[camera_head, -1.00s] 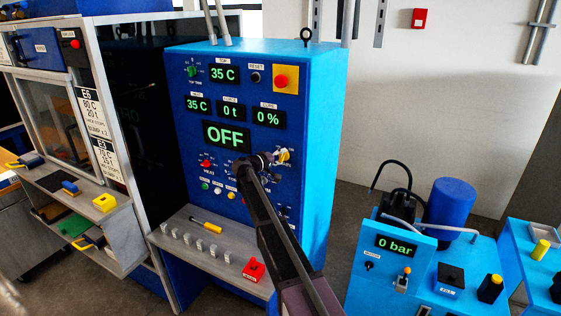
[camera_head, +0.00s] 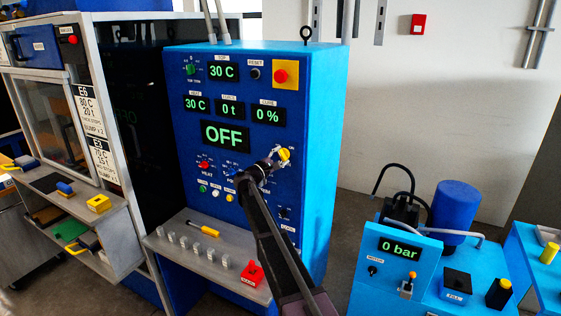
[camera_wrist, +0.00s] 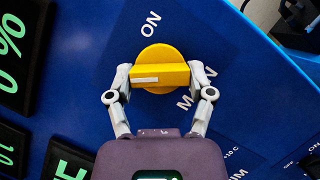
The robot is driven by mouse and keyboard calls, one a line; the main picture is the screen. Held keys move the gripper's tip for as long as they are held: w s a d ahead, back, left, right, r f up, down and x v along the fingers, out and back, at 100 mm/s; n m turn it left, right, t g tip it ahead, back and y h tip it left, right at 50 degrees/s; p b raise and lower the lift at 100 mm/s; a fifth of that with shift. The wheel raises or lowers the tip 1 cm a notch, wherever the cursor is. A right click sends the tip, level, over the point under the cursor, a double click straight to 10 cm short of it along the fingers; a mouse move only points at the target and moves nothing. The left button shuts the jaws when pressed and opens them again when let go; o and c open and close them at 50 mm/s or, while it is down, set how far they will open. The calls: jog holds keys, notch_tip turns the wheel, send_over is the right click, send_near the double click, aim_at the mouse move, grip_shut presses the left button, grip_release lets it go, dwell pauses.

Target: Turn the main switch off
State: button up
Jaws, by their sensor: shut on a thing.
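The main switch (camera_head: 284,154) is a yellow round knob with a raised bar, on the right side of the blue control panel. In the wrist view the knob (camera_wrist: 160,58) has its bar lying crosswise, with a white mark on the left half. "ON" is printed above it, slightly left; a label starting with "M" is partly hidden below right. My gripper (camera_wrist: 160,76) has its fingers closed on the two ends of the bar. A large display (camera_head: 225,135) reads OFF.
Above the switch is a red button on a yellow plate (camera_head: 285,75). Several small knobs surround the HEAT dial (camera_head: 204,165). A grey shelf (camera_head: 185,248) below holds small clear pieces, a yellow-handled tool and a red block (camera_head: 253,273). A pump unit (camera_head: 398,246) reads 0 bar at right.

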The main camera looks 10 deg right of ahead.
jog(key=shift+w+n+t+b, duration=0.1)
jog(key=shift+n+t+b, duration=0.4)
jog(key=shift+n, duration=0.8)
jog(key=o, duration=1.1)
jog(key=shift+m+p, duration=0.3)
